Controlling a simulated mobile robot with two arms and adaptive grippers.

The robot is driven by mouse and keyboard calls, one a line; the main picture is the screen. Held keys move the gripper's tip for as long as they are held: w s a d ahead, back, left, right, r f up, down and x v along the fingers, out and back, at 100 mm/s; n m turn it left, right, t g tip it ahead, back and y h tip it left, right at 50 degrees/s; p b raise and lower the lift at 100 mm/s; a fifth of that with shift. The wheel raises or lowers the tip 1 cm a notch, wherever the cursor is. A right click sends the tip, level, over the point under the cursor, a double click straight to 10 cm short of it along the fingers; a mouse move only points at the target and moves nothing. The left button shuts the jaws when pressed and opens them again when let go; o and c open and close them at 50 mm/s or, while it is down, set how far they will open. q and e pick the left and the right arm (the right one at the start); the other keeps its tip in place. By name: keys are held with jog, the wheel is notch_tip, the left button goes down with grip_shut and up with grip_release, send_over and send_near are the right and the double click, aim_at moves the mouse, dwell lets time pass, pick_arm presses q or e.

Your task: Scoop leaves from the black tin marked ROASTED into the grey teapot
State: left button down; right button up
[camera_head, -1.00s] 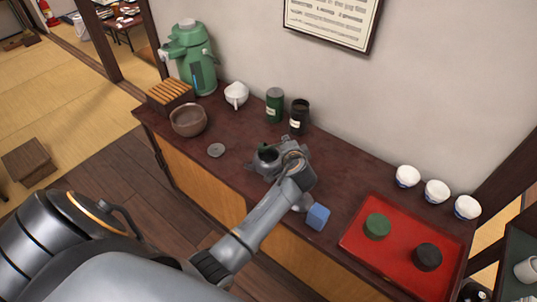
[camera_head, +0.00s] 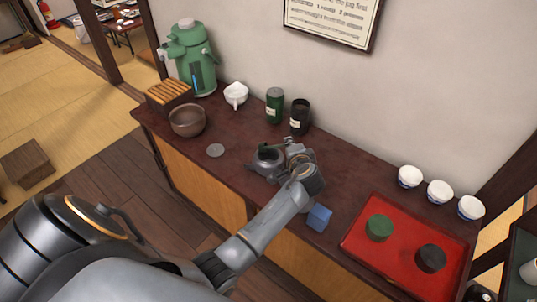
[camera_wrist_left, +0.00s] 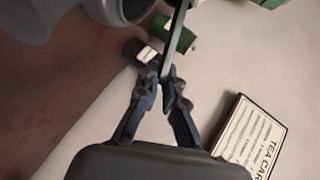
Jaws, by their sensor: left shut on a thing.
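The black tin (camera_head: 299,117) stands upright at the back of the counter, right of a green tin (camera_head: 274,105); its pale label is too small to read. The grey teapot (camera_head: 263,164) stands lidless in front of them. My left gripper (camera_head: 292,150) is close beside the teapot's right side and partly hides it. In the left wrist view it is shut on a thin grey-green handle (camera_wrist_left: 180,35), seemingly a scoop; its far end is not clear. The black tin (camera_wrist_left: 133,48) shows beyond the fingers. My right gripper is not in view.
A grey lid (camera_head: 215,151) and brown bowl (camera_head: 188,119) lie left of the teapot. The red tray (camera_head: 378,264) holds green and black round lids. White cups stand behind it. A green flask (camera_head: 190,58) stands back left.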

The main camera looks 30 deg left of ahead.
pick_arm(q)
jog(key=shift+w+d+f+m+y+b, duration=0.15)
jog(key=shift+d+f+m+y+b, duration=0.25)
jog(key=shift+f+m+b, duration=0.3)
jog(key=shift+w+d+f+m+y+b, duration=0.1)
jog(key=shift+d+f+m+y+b, duration=0.25)
jog(key=shift+b, duration=0.5)
dwell(0.6)
jog(key=shift+w+d+f+m+y+b, duration=0.1)
jog(key=shift+f+m+y+b, duration=0.95)
jog(key=shift+f+m+b, duration=0.7)
dwell(0.8)
jog(key=shift+r, duration=0.45)
jog(key=shift+r+m+t+y+p, duration=0.3)
jog(key=shift+r+m+y+p, duration=0.45)
jog(key=shift+r, duration=0.4)
dwell(0.7)
